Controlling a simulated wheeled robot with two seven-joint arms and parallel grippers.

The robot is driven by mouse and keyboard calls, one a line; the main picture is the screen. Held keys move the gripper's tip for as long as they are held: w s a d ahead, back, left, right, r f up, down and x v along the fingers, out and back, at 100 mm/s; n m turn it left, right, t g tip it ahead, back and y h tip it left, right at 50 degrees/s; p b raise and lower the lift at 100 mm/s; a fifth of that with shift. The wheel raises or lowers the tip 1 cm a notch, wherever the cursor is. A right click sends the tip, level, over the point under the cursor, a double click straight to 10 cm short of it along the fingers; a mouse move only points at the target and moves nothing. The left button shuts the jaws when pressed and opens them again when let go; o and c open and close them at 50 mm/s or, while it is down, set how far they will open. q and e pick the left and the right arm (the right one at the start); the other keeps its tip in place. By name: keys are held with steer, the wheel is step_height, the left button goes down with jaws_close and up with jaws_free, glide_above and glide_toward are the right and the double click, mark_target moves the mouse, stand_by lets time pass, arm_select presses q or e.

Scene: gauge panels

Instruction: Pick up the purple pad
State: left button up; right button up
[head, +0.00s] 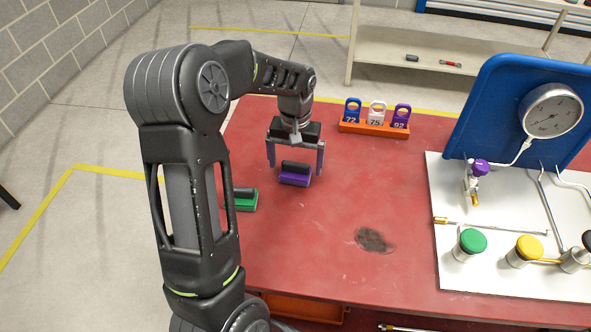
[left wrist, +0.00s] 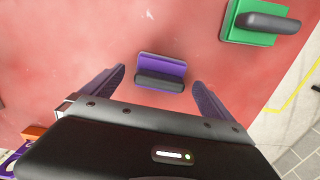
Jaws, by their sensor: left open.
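The purple pad (head: 294,179) lies on the red table, with a dark grey handle on its top. My left gripper (head: 296,172) is open above it, one finger to each side of the pad in the head view. In the left wrist view the pad (left wrist: 162,65) lies between and a little beyond the two open fingers (left wrist: 159,78). The fingers do not appear to touch it. My right gripper is in neither view.
A green pad (head: 246,203) lies to the left, partly behind my left arm. An orange rack (head: 374,129) with numbered tags stands behind to the right. A gauge panel (head: 520,220) with knobs fills the table's right side. The red table's middle is clear except a dark stain.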

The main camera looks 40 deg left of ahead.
arm_select(q)
steer(key=shift+f, duration=0.95)
steer(key=c, duration=1.5)
